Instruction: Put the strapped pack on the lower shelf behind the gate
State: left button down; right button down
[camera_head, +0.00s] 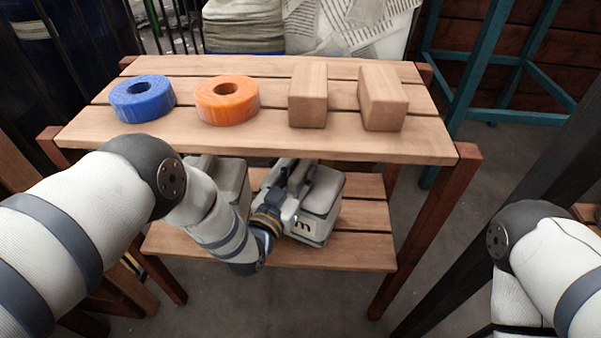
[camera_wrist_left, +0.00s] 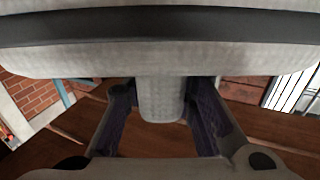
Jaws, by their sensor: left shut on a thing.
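The strapped pack (camera_wrist_left: 60,58) is pale grey with a dark strap across it and fills the top of the left wrist view. A narrow pale part sticks out from its middle, between my left gripper's (camera_wrist_left: 160,118) fingers, which are shut on it. In the head view my left gripper (camera_head: 291,183) is below the tabletop, over the lower shelf (camera_head: 340,256). Pale boxy forms show there on both sides of the hand. My forearm hides part of them, and I cannot tell whether the pack touches the shelf. My right gripper is out of view.
The upper shelf (camera_head: 340,146) overhangs the left hand closely. It carries a blue ring (camera_head: 130,104), an orange ring (camera_head: 240,106) and two wooden blocks (camera_head: 310,108). A red-brown leg (camera_head: 432,225) stands right of the lower shelf. Dark bars (camera_head: 165,25) stand behind.

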pick_arm(q)
jog(key=c, duration=1.3)
grip_release()
jog(key=shift+f, duration=0.15)
